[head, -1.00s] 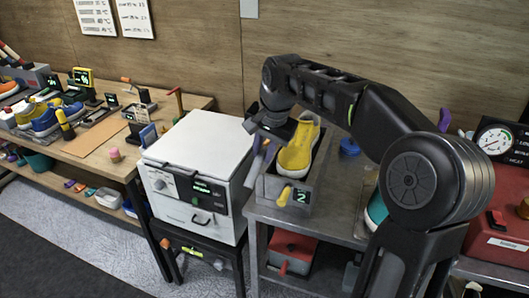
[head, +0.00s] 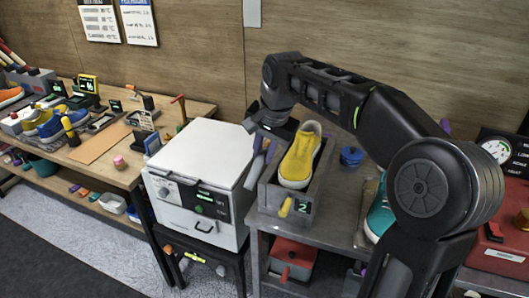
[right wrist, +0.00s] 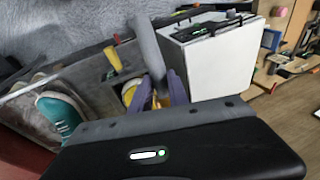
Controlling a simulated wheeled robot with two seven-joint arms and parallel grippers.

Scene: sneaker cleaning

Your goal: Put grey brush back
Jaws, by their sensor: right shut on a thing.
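My right gripper (head: 260,152) is at the left side of the grey bin marked 2 (head: 303,209), between it and the white oven-like box. In the right wrist view its purple fingers (right wrist: 161,92) are shut on a grey rod-like thing, which looks like the grey brush's handle (right wrist: 147,45). The bristle end cannot be made out. In the head view the brush is small and mostly mixed with the gripper. A yellow sneaker (head: 300,158) sits in the bin. My left gripper is not in view.
The white oven-like box (head: 200,150) stands close on the left. A teal shoe (head: 378,218) and a blue round pot (head: 351,156) are on the metal table right of the bin. The wooden bench (head: 120,170) at the left holds several shoes and tools.

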